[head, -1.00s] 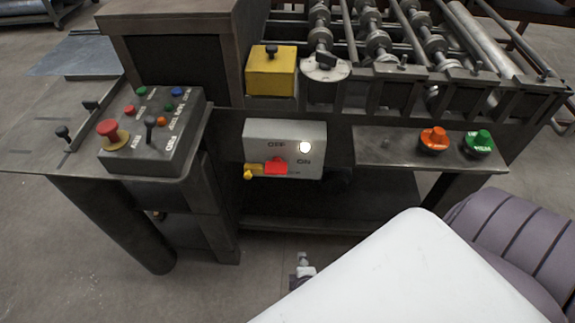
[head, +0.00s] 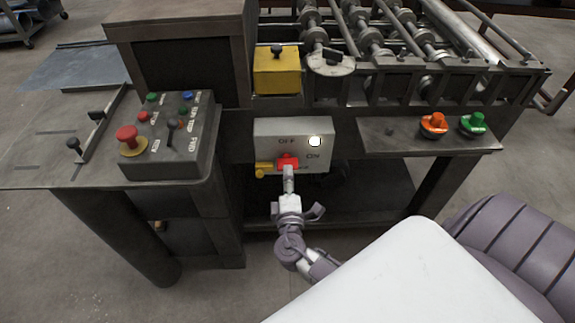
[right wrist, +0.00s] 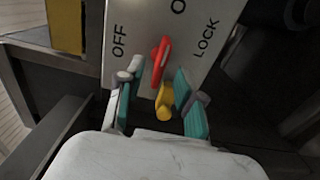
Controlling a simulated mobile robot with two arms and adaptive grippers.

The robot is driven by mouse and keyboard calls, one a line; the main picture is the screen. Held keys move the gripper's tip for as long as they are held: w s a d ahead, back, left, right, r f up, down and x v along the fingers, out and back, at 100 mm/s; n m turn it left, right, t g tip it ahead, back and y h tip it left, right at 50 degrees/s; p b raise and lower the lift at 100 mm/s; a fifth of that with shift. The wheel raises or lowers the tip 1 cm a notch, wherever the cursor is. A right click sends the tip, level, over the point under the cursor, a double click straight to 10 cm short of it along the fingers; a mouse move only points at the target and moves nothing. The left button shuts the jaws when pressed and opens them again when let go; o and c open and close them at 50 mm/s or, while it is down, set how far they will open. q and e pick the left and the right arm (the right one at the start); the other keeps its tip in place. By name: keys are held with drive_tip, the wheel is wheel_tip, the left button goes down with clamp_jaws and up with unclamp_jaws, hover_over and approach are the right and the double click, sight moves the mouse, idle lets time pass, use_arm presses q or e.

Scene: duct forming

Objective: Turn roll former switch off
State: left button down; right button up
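The roll former switch is a red handle (head: 287,160) on a light grey switch box (head: 262,128) marked OFF and ON. A yellow tab (head: 264,170) sits beside it, at its lower left. In the right wrist view the red handle (right wrist: 161,60) stands nearly upright in the picture, with the yellow tab (right wrist: 165,102) below it. My right gripper (head: 288,172) is in front of the box and hides part of the handle's lower side. In the right wrist view its teal-padded fingers (right wrist: 157,82) are apart, one on each side of the handle. Contact cannot be told. My left gripper is out of view.
A round white light (head: 315,141) glows on the box. A control panel (head: 200,150) with several buttons stands to the left. A yellow box (head: 277,75) is above. Orange (head: 433,125) and green (head: 473,124) knobs sit on a shelf at right.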

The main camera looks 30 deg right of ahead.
sight(287, 164)
drive_tip(key=shift+x, duration=1.9)
drive_tip(key=shift+d, duration=0.1)
drive_tip(key=shift+s, duration=0.1)
clamp_jaws()
